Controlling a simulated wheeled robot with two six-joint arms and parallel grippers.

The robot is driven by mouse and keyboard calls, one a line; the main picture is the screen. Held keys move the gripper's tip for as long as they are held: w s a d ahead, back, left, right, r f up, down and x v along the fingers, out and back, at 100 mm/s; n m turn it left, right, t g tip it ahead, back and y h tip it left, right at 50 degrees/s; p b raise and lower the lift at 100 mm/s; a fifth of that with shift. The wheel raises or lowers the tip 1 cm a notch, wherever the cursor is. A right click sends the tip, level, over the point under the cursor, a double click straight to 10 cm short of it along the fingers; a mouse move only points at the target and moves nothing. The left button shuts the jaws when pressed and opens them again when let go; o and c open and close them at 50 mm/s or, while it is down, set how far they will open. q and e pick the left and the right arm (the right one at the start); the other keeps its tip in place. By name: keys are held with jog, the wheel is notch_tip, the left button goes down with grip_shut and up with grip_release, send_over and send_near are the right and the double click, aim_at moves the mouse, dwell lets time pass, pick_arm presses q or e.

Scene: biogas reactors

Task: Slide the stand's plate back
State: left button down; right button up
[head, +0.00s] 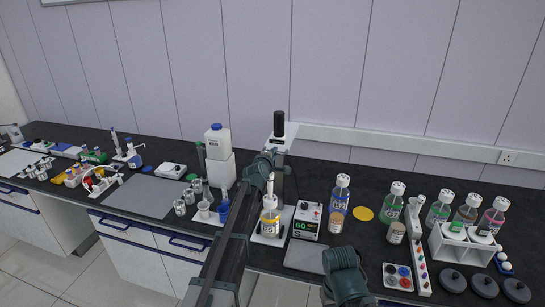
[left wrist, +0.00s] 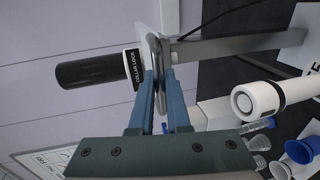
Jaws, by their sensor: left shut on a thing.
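The stand has a grey post, a white top plate (head: 281,136) and an upright black knob (head: 279,122). In the left wrist view the knob (left wrist: 92,71) lies sideways beside a "COLLAR LOCK" label (left wrist: 132,69), and part of the white plate (left wrist: 170,18) shows. My left gripper (head: 266,160) is at the stand just below the top plate. In the left wrist view its blue fingers (left wrist: 160,82) are shut on a grey metal loop (left wrist: 155,60) at the plate. A bottle of yellow liquid (head: 270,222) stands on the white base below. My right arm shows at bottom right; its fingertips cannot be made out.
A white probe (left wrist: 258,98) is close to my left gripper. A small box with a green display (head: 305,222) is right of the base. Labelled bottles (head: 340,195) and a white rack (head: 463,247) crowd the right. A grey mat (head: 155,195) is clear at left.

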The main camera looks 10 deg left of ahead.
pick_arm(q)
jog(key=c, duration=0.9)
grip_release()
jog(key=shift+s, duration=0.15)
jog(key=p+v, duration=0.3)
jog(key=v, duration=1)
jog(key=shift+s+r, duration=0.1)
jog(key=shift+s, duration=0.2)
